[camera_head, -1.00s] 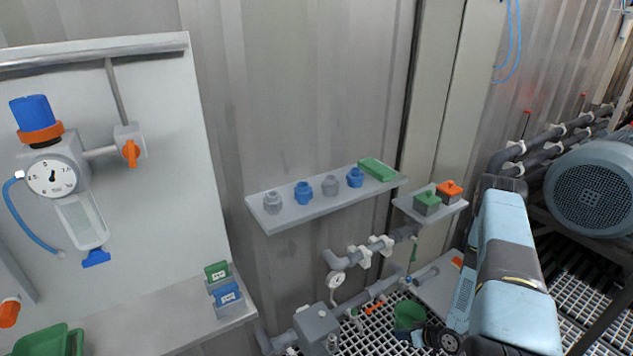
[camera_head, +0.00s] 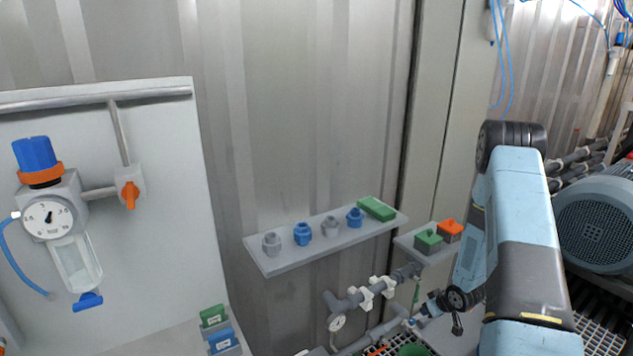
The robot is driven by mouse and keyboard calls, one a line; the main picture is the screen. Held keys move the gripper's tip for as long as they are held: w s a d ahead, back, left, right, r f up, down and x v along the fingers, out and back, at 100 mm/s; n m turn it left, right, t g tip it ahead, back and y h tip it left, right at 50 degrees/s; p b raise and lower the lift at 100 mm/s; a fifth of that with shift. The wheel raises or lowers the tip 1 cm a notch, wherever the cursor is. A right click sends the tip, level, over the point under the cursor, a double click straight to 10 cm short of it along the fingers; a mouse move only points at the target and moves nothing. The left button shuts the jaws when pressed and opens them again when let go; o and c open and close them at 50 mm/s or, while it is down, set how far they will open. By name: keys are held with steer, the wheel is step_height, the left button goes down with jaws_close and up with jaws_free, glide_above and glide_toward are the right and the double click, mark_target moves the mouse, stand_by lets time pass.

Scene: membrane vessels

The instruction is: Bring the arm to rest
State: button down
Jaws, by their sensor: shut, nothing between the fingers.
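My arm, blue and black, rises at the right of the head view. It bends at a dark elbow (camera_head: 512,138) and its forearm (camera_head: 472,255) runs down and left to the wrist. My gripper (camera_head: 411,322) is small at the lower middle-right, in front of the grey pipes and below the small side shelf. It looks shut with nothing in it. Part of the forearm is hidden behind the upper arm link.
A wall shelf (camera_head: 272,265) carries blue and grey fittings and a green block (camera_head: 377,208). A side shelf (camera_head: 412,246) close to my forearm holds a green-topped box (camera_head: 428,241) and an orange-topped box (camera_head: 450,231). Grey pipes (camera_head: 350,300) run below. A motor (camera_head: 598,222) stands right.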

step_height(320, 180, up, 18)
steer(key=w+h, duration=0.2)
steer(key=h, duration=0.1)
steer(key=s+a+r+m+h, duration=0.1)
steer(key=s+r, duration=0.2)
steer(key=r, duration=0.6)
steer(key=s+a+r+m+h, duration=0.1)
steer(key=s+r+m, duration=0.1)
steer(key=r, duration=0.7)
steer(key=s+a+r+m, duration=0.1)
steer(key=s+a+r, duration=0.2)
steer(key=s+r, duration=0.4)
steer(key=s+a+r, duration=0.3)
steer(key=s+r, duration=0.4)
steer(key=s+a+r+y, duration=0.1)
steer(key=s+a+r, duration=0.1)
steer(key=s, duration=0.6)
steer(key=s+a+r+m+y, duration=0.1)
steer(key=s+a+r, duration=0.1)
steer(key=s, duration=0.6)
steer(key=shift+s+a+r, duration=0.2)
steer(key=shift+a+r, duration=0.15)
steer(key=shift+a, duration=0.55)
